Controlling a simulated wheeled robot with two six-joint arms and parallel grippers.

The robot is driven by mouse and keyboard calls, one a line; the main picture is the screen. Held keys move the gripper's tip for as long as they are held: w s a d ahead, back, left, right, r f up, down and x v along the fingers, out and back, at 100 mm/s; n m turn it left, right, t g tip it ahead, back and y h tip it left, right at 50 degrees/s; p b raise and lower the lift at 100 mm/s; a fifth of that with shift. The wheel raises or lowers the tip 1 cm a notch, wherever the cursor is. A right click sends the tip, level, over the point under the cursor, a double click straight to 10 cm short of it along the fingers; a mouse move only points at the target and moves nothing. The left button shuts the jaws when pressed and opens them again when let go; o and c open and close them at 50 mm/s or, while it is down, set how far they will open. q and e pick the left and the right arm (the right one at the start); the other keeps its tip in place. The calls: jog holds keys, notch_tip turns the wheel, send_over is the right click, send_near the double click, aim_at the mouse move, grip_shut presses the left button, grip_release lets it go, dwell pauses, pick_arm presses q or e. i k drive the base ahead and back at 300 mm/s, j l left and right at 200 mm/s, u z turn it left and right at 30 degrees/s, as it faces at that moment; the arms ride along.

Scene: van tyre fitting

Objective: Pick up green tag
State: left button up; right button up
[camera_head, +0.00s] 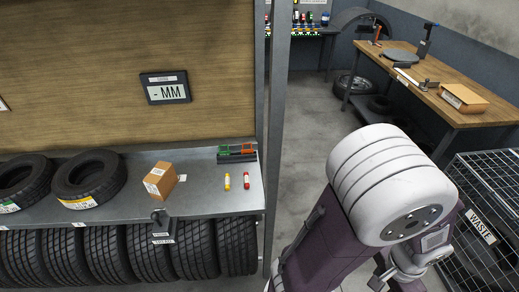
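A small dark tray (238,158) stands at the back right of the grey shelf, against the upright post. Green tags (224,151) show in its left part, and red-orange tags (248,149) show in its right part. They are too small to count or tell apart. Part of my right arm, purple and white, fills the lower right of the head view. No fingertips of the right gripper show. My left gripper is not in view.
On the shelf (215,200) are a yellow bottle (227,181), a red bottle (246,180), a cardboard box (160,180) and tyres (90,180). A black device (161,221) is at its front edge. A waste cage (480,228) and workbench (440,75) are right.

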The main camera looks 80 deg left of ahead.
aim_at(228, 152)
jog(key=i+j+u, duration=0.15)
jog(key=i+u, duration=1)
jog(key=u, duration=0.15)
jog(key=i+l+u, duration=0.65)
jog(key=u, duration=0.2)
jog(key=i+j+u, duration=0.1)
jog(key=u, duration=0.35)
jog(key=i+u, duration=0.15)
jog(key=u, duration=0.3)
jog(key=i+u, duration=0.15)
jog(key=u, duration=0.3)
jog(key=i+u, duration=0.15)
jog(key=u, duration=0.3)
jog(key=i+l+u, duration=0.1)
jog(key=u, duration=0.3)
jog(key=i+l+u, duration=0.1)
jog(key=u, duration=0.35)
jog(key=i+l+u, duration=0.15)
jog(key=u, duration=0.3)
jog(key=i+u, duration=0.2)
jog(key=u, duration=0.2)
jog(key=i+l+u, duration=0.1)
jog(key=u, duration=0.3)
jog(key=i+l, duration=0.05)
jog(key=i, duration=0.05)
